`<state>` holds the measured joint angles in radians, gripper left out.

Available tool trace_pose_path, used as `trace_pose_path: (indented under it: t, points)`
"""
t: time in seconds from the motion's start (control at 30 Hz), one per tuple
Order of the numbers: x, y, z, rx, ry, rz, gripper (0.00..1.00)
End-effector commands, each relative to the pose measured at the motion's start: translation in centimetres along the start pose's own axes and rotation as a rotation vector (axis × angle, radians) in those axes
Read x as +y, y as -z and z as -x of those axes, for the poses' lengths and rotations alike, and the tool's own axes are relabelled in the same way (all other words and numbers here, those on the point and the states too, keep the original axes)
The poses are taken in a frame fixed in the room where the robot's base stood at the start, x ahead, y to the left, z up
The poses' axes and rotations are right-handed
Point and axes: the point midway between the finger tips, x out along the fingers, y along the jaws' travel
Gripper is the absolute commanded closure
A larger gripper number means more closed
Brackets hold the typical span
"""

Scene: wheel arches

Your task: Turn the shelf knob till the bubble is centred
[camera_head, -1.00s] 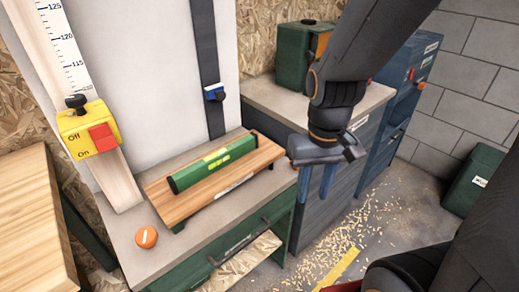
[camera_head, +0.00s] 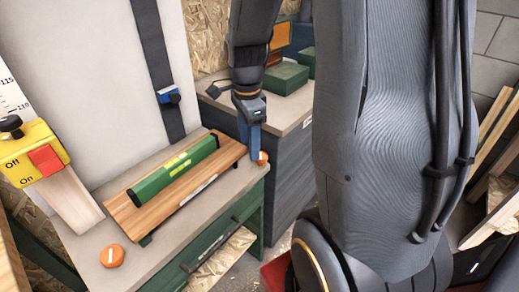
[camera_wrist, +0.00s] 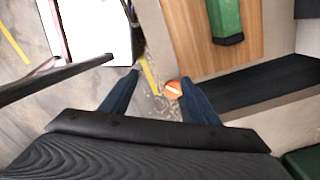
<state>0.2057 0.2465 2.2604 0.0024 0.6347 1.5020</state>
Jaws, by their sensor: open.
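A wooden shelf board (camera_head: 131,217) stands on the bench top and bears a green spirit level (camera_head: 158,181) with a yellow vial (camera_head: 180,162). The bubble is too small to make out. One orange knob (camera_head: 262,158) with a white mark is at the shelf's right end. It also shows in the wrist view (camera_wrist: 173,90), close to the right fingertip. Another orange knob (camera_head: 112,256) is at the near left end. My gripper (camera_head: 254,150) is open beside the right knob, its blue fingers pointing down. The wrist view shows the spread fingertips (camera_wrist: 159,76) empty.
A yellow switch box (camera_head: 30,153) with a red button stands left of the bench. A strap with a blue buckle (camera_head: 169,96) hangs behind the shelf. A grey-topped cabinet (camera_head: 285,112) with a green box (camera_head: 286,78) is close behind my gripper.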

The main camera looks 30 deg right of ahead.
Motion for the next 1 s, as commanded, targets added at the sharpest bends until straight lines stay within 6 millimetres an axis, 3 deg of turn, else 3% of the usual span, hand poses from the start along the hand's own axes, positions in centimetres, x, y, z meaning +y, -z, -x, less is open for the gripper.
trace_pose_path:
  t: [0.2, 0.4, 0.57, 1.0]
  points:
    - [-3.1, 3.3, -0.4, 0.001, 0.000, -0.518, 0.45]
    - [-4.3, 4.8, -0.7, 0.001, 0.000, -0.760, 0.45]
    - [-4.4, 5.1, -1.6, 0.002, -0.003, -0.806, 0.45]
    - [-4.4, 5.1, -7.6, 0.002, -0.002, -0.803, 0.45]
